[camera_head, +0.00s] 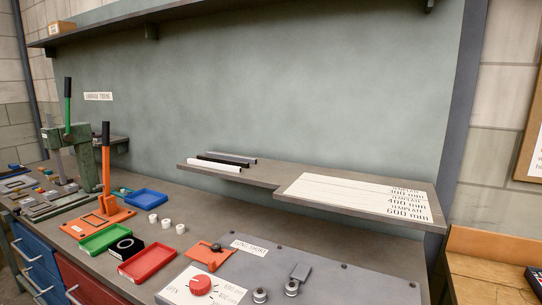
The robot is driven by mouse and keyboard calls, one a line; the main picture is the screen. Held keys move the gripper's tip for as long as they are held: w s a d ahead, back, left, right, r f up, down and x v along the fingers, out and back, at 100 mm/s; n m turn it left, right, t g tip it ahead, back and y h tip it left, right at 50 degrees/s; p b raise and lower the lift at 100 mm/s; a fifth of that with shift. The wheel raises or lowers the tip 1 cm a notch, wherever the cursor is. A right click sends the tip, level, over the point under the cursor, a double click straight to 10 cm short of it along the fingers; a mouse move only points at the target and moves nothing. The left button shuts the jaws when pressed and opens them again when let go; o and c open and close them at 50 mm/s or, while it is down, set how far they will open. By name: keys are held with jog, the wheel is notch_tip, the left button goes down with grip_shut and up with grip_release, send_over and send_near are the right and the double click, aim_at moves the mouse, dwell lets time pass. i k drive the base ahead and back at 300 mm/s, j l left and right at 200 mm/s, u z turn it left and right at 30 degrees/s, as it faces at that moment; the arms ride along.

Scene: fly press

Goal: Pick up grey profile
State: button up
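The grey profile (231,157) is a thin bar lying at the back of a row of three on the left part of the raised grey shelf (262,174). A black profile (223,162) lies just in front of it. A white profile (214,167) lies in front of the black one. The black profile partly covers the view of the grey one. My gripper does not show in this view.
A white template board (352,193) covers the shelf's right part. Below are a red knob panel (201,287), green (105,238), red (147,262) and blue (146,197) trays, and small white cylinders (166,223). Lever presses (105,195) stand left. An upper shelf (150,22) runs overhead.

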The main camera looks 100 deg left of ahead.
aim_at(252, 160)
jog(key=u, duration=2.9)
